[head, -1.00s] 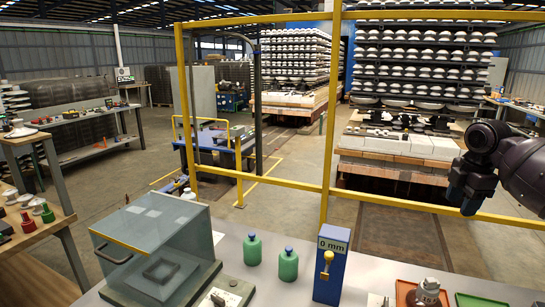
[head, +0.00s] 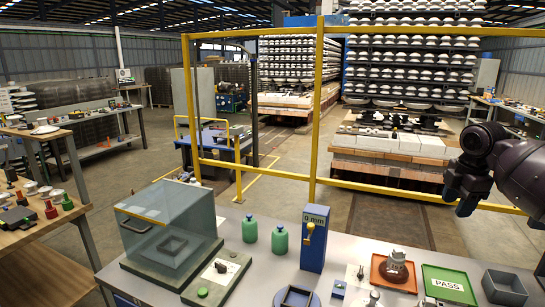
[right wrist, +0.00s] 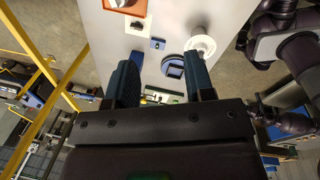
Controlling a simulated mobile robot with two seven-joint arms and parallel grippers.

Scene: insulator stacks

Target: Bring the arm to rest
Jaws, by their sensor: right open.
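My right arm comes in from the right edge of the head view, dark and raised above the far side of the bench. Its gripper (head: 461,197) hangs at the arm's end, in front of the yellow frame, clear of the bench things. In the right wrist view the two blue-grey fingers of this gripper (right wrist: 161,75) stand well apart, with nothing between them; the bench top shows beyond. My left gripper is not seen in the head view.
The grey bench (head: 350,258) holds a glass-sided box (head: 165,225), two green bottles (head: 265,235), a blue gauge (head: 314,240), a red tray (head: 380,280) with a brown insulator, a green PASS tray (head: 448,283) and a grey bin (head: 505,288). A yellow frame (head: 316,110) stands behind.

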